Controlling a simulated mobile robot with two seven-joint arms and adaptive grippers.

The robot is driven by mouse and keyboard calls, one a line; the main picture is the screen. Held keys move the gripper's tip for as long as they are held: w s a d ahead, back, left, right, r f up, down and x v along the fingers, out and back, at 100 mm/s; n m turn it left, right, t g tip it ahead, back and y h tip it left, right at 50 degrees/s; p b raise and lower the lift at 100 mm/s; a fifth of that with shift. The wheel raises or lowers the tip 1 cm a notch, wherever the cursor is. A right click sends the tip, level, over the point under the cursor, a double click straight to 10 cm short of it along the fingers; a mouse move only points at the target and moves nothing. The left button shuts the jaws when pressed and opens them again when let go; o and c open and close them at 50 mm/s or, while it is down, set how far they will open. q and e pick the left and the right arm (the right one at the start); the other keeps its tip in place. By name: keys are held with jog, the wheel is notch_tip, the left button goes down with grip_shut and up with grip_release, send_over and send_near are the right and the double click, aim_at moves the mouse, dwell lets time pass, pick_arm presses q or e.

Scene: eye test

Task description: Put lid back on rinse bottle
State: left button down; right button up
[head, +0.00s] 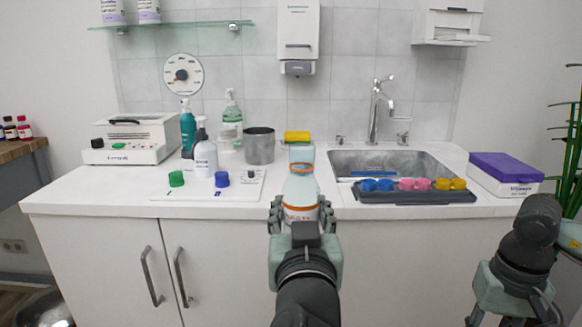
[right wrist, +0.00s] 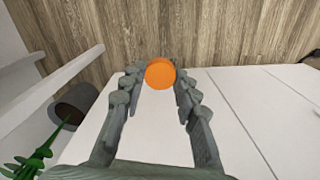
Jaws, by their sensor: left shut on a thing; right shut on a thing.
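The rinse bottle (head: 300,190) is pale with orange print and an orange ring at its neck. It stands upright in the head view near the counter's front edge, with no lid on it. My left gripper (head: 301,212) is shut around its lower body and hides part of it. An orange round lid (right wrist: 160,74) is between the fingertips of my right gripper (right wrist: 158,84) in the right wrist view. My right gripper is shut on this lid, over a white surface. In the head view my right arm is at the lower right, away from the bottle.
Right are the sink (head: 420,163), a dark tray (head: 415,195) and a purple-lidded box (head: 504,176).

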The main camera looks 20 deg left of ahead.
pick_arm(q)
jog(key=s+d+f+m+h, duration=0.2)
jog(key=s+d+f+h, duration=0.1)
jog(key=f, duration=0.5)
jog(key=s+d+f+m+h, duration=0.3)
jog(key=d+f+h, duration=0.1)
jog(key=f, duration=0.4)
jog(key=shift+s+d+f+t+h, duration=0.3)
jog(key=shift+f+h, duration=0.1)
jog(key=shift+h, duration=0.1)
pick_arm(e)
jog(key=s+a+r+m, duration=0.2)
jog(key=a+r+m, duration=0.1)
jog(key=a+r, duration=1.6)
jog(key=a, duration=0.4)
jog(key=shift+r, duration=0.15)
jog(key=shift+w+f, duration=0.1)
jog(key=shift+f, duration=1.9)
